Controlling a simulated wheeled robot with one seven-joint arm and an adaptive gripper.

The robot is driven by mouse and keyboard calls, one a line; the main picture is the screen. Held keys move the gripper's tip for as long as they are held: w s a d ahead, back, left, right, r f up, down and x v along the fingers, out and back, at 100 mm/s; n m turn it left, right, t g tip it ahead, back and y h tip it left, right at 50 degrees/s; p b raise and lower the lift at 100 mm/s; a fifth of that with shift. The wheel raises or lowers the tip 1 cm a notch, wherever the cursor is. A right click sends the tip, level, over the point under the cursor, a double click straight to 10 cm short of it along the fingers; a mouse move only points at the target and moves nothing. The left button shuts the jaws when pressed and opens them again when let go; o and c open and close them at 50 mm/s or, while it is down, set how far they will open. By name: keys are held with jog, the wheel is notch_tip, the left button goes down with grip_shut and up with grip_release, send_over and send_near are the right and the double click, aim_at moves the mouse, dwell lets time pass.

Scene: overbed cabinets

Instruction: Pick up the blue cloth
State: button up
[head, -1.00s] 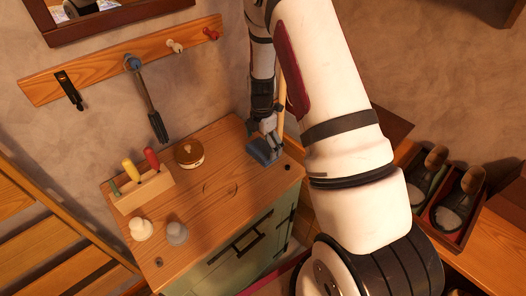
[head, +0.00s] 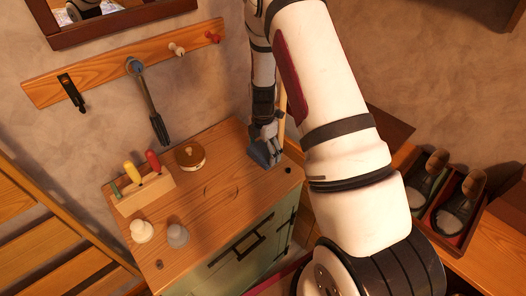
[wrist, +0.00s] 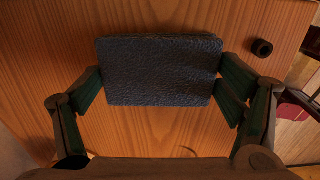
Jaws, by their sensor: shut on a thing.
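The blue cloth (wrist: 160,72) is a dark blue, rough-textured rectangular piece. In the wrist view it lies between the two fingers of my gripper (wrist: 160,88), which touch its left and right sides. In the head view the cloth (head: 262,158) shows at the right end of the wooden cabinet top, and my gripper (head: 270,145) is directly over it. The gripper is shut on the cloth. The cloth's far side is partly hidden by the gripper in the head view. I cannot tell for sure whether it is clear of the wood.
On the cabinet top (head: 215,200) stand a round lidded tin (head: 189,157), a wooden block with coloured handles (head: 147,190) and two small knobs (head: 142,231). A peg rail (head: 120,65) hangs behind. The middle of the top is clear.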

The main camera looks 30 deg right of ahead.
aim_at(264, 153)
jog(key=shift+w+r, duration=0.1)
jog(key=shift+r, duration=0.5)
notch_tip(264, 153, up, 2)
jog(key=shift+b, duration=0.35)
jog(key=shift+s+a+r, duration=0.15)
jog(key=shift+s, duration=0.45)
jog(key=s+a, duration=0.1)
jog(key=s, duration=0.3)
jog(key=s+a+r, duration=0.1)
jog(key=s+a, duration=0.1)
jog(key=s, duration=0.3)
jog(key=s+a, duration=0.2)
jog(key=s, duration=0.3)
jog(key=shift+r, duration=0.15)
